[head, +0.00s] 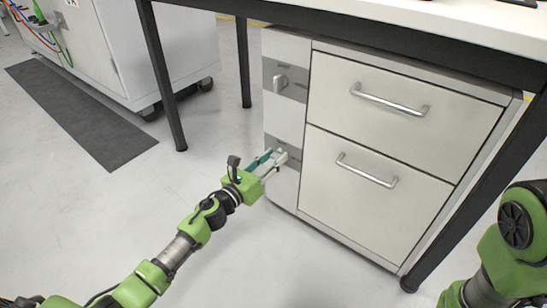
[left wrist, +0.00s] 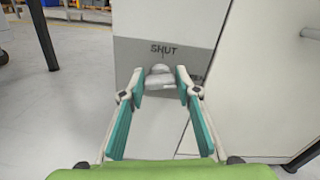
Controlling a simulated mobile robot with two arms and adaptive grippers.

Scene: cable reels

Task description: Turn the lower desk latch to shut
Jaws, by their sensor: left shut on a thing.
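The desk pedestal's narrow left panel carries two latches on grey plates. In the head view my left gripper (head: 274,160) reaches the lower grey plate and largely hides the latch there. The knob's exact turn is hard to tell behind the fingertips. My right arm shows only in part at the right edge, its gripper out of view.
The upper latch (head: 281,83) sits higher on the same panel. To its right are an upper drawer (head: 400,105) and a lower drawer (head: 370,190) with bar handles, both closed. A black desk leg (head: 163,75) stands left of the pedestal. The floor in front is clear.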

